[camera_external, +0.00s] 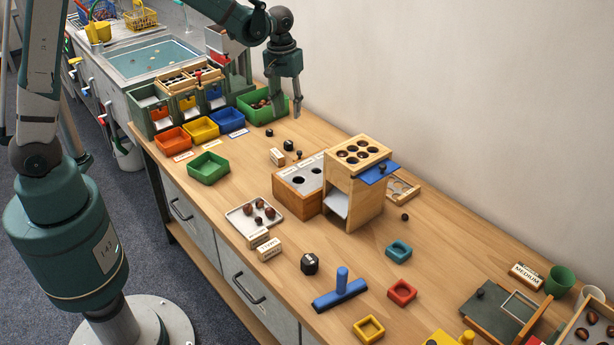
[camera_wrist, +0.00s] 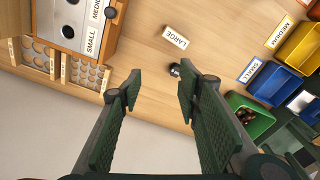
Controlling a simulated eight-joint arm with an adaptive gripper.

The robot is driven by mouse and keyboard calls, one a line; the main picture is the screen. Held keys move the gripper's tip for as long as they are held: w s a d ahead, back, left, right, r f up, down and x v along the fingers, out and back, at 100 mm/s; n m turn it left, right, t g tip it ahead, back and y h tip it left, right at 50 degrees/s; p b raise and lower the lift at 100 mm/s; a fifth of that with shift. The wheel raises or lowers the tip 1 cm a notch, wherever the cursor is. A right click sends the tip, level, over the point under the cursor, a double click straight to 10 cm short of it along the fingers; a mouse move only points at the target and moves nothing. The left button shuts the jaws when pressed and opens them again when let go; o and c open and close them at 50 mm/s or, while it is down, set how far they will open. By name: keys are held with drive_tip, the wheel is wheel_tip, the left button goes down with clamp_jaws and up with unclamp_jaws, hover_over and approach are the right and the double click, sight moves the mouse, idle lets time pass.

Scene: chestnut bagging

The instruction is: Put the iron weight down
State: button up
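My gripper (camera_external: 284,110) hangs above the back of the wooden table, beside the green bin of chestnuts. In the wrist view its fingers (camera_wrist: 158,88) are apart with nothing held between them. A small dark object (camera_wrist: 175,70) lies on the table beyond the fingertips, by the LARGE label block (camera_wrist: 176,37). In the external view, small dark pieces (camera_external: 288,145) stand below the gripper. A black faceted block with a pale mark (camera_external: 310,264) stands on the front part of the table, far from the gripper; it looks like the iron weight, but I cannot be certain.
The green chestnut bin (camera_external: 247,112) and blue tray (camera_external: 227,121) are near the gripper. A wooden box with holes (camera_external: 297,202) and a taller wooden sorter (camera_external: 340,205) stand mid-table. A metal tray (camera_external: 237,220) and blue scraper (camera_external: 342,292) lie further forward. The wall is behind.

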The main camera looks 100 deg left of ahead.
drive_tip(key=s+d+r+m+t, duration=0.25)
drive_tip(key=d+r, duration=0.45)
drive_tip(key=d, duration=0.6)
drive_tip(key=s+d+r+m+t, duration=0.15)
drive_tip(key=d+r+m, duration=0.4)
drive_tip(key=d, duration=0.75)
drive_tip(key=s+d+r+m+t, duration=0.2)
drive_tip(key=s+d+m, duration=0.3)
drive_tip(key=s+d, duration=1)
drive_tip(key=d+r, duration=0.1)
drive_tip(key=d, duration=0.3)
drive_tip(key=shift+s+d+r+t, duration=0.15)
drive_tip(key=shift+s+t, duration=0.15)
drive_tip(key=o, duration=0.4)
drive_tip(key=shift+w+m, duration=0.15)
drive_tip(key=shift+m, duration=0.15)
